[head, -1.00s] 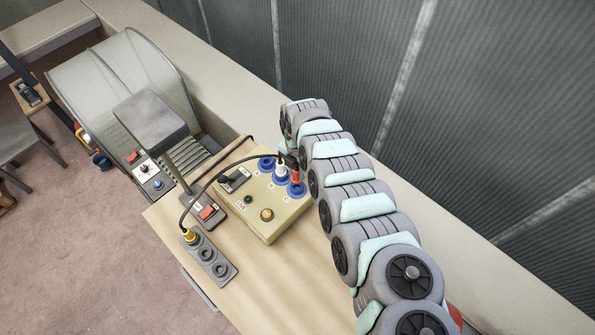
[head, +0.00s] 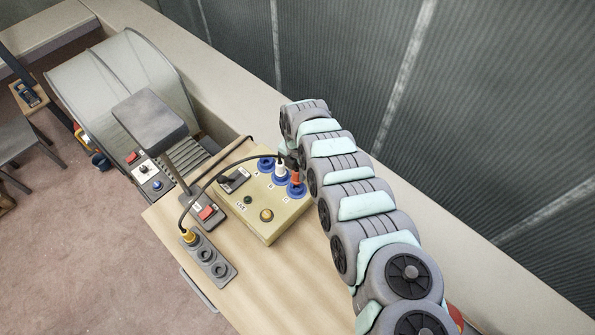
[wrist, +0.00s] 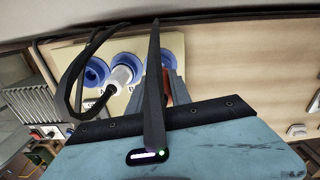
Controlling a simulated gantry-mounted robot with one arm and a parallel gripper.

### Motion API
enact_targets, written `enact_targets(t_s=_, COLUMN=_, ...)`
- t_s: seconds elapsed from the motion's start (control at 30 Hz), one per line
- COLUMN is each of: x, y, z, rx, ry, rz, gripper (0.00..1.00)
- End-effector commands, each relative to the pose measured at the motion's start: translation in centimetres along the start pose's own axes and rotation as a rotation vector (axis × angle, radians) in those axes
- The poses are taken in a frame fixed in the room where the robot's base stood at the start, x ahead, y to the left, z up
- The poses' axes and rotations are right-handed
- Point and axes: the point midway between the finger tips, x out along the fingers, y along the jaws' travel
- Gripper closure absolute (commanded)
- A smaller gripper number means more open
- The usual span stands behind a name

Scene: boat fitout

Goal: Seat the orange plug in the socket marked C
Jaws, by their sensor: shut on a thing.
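The orange plug (head: 295,180) stands upright at the rightmost blue socket (head: 299,191) on the beige box, the one by the mark that seems to read C. My gripper (head: 290,160) is shut on the plug from above. In the wrist view a dark finger hides most of the plug, and only an orange sliver (wrist: 168,92) shows beside it. The blue socket (wrist: 172,44) shows behind the finger there. Whether the plug is fully down cannot be told.
A white plug (head: 281,167) sits in the middle socket, close beside my gripper. The left socket (head: 265,164) is empty. A black cable (head: 224,170) arches from the yellow plug (head: 189,236) on the grey strip (head: 222,270) towards the sockets. A ribbed wall stands behind my arm.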

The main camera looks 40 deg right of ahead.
Motion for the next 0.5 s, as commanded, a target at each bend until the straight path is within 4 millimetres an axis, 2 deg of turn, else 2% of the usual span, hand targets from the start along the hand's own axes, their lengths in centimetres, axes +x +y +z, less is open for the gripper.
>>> enact_targets(t_s=0.5, x=1.12, y=-0.01, z=0.03, rx=0.0, ry=0.0, rz=0.0, gripper=1.0)
